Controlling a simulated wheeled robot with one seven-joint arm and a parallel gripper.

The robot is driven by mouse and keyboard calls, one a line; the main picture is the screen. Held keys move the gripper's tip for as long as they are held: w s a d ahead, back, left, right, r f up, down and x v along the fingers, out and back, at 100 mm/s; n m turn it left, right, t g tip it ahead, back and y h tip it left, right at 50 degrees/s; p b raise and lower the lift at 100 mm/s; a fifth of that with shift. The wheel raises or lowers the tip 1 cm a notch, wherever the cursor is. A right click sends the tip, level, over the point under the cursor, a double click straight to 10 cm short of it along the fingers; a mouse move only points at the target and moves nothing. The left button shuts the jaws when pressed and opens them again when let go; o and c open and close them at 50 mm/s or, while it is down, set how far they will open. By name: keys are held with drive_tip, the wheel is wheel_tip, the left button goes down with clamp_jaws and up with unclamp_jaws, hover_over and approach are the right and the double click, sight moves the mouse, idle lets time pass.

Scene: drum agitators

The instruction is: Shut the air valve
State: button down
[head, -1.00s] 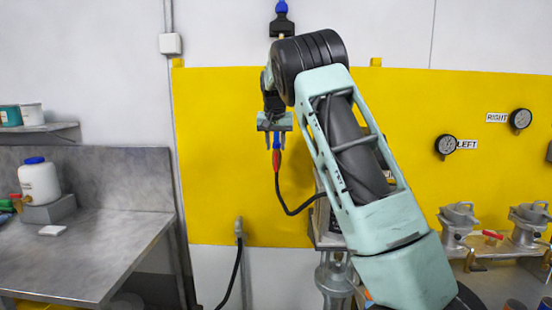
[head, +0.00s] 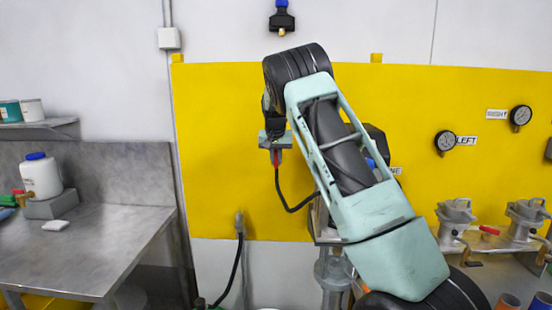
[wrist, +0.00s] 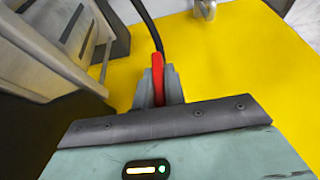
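My gripper (head: 277,157) is low in front of the yellow panel, with its fingers pointing down. Its grey fingers close in on both sides of a red hose end (wrist: 158,82), and I see no clear gap between them and it. A black hose (head: 283,198) runs from the red end in a loop to the right, behind my arm. A black fitting with a blue top and a brass lower end (head: 283,20) is on the wall well above my gripper; it looks like the air valve. Nothing touches it, and its blue top is cut by the picture's upper edge.
A machine (wrist: 70,45) stands close beside the gripper, at left in the wrist view. A wall outlet with a hose (head: 239,225) is at the lower left of the panel. Lidded pots (head: 457,215) and gauges (head: 445,144) are at right. A steel bench (head: 100,240) is at left.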

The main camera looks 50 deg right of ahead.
drive_tip(key=shift+t+b, duration=0.3)
drive_tip(key=shift+b, duration=0.1)
drive_tip(key=t+y+b, duration=0.1)
drive_tip(key=b, duration=0.1)
drive_tip(key=t+y+b, duration=0.1)
drive_tip(key=b, duration=0.1)
drive_tip(key=shift+s+d+f+m, duration=0.15)
drive_tip(key=shift+d+f+m, duration=0.05)
drive_tip(key=shift+f+m, duration=0.1)
drive_tip(key=t+y+b, duration=0.1)
drive_tip(key=b, duration=0.1)
drive_tip(key=shift+r+b, duration=0.1)
drive_tip(key=shift+b, duration=0.25)
drive_tip(key=shift+r+t+b, duration=0.1)
drive_tip(key=shift+t+b, duration=0.3)
drive_tip(key=shift+r+m+y, duration=0.1)
drive_tip(key=shift+m+y, duration=0.2)
drive_tip(key=c, duration=1.5)
unclamp_jaws()
drive_tip(key=shift+o, duration=0.2)
drive_tip(key=b+v, duration=0.3)
drive_tip(key=v, duration=1.4)
drive_tip(key=shift+s+b, duration=0.25)
drive_tip(key=shift+b, duration=0.05)
